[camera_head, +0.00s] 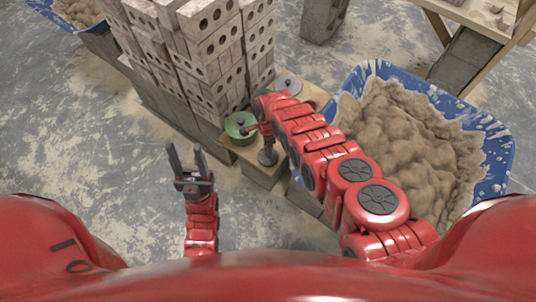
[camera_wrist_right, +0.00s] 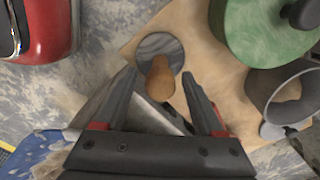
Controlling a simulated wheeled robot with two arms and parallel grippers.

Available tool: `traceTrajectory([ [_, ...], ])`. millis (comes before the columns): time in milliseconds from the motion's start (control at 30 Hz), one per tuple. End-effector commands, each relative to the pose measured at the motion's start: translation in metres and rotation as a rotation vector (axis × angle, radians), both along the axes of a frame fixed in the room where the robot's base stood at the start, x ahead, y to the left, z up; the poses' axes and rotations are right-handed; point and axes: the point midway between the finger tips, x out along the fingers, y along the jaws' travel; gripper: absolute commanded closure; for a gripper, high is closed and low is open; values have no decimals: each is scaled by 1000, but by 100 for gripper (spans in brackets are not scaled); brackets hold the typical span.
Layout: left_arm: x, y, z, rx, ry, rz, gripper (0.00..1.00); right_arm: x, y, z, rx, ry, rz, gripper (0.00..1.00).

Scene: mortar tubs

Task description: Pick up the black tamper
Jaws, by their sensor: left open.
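The tamper, a dark grey round plate with a brown wooden handle (camera_wrist_right: 161,80), stands on a wooden board (camera_wrist_right: 140,45) in the right wrist view. Its dark plate (camera_head: 268,157) appears to show in the head view below my right arm. My right gripper (camera_wrist_right: 160,76) is open, with its fingers on either side of the handle; I cannot tell whether they touch it. In the head view the right gripper is largely hidden by its arm. My left gripper (camera_head: 184,150) is open and empty over the floor at left.
A green round container (camera_head: 240,126) with a dark knob and a grey cylindrical cup (camera_wrist_right: 285,95) stand near the tamper. Tall stacks of perforated bricks (camera_head: 205,60) rise behind. A blue tub (camera_head: 500,150) of mortar is at right. The floor at left is clear.

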Motion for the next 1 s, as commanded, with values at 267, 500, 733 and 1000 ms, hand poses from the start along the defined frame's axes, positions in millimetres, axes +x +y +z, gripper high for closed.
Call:
traceTrajectory([
  [267,0,0,0,0,0,0,50,0,0,0,0,-1,0,82],
  [500,0,0,0,0,0,0,50,0,0,0,0,-1,0,100],
  [733,0,0,0,0,0,0,50,0,0,0,1,-1,0,100],
  [1000,0,0,0,0,0,0,50,0,0,0,1,-1,0,100],
])
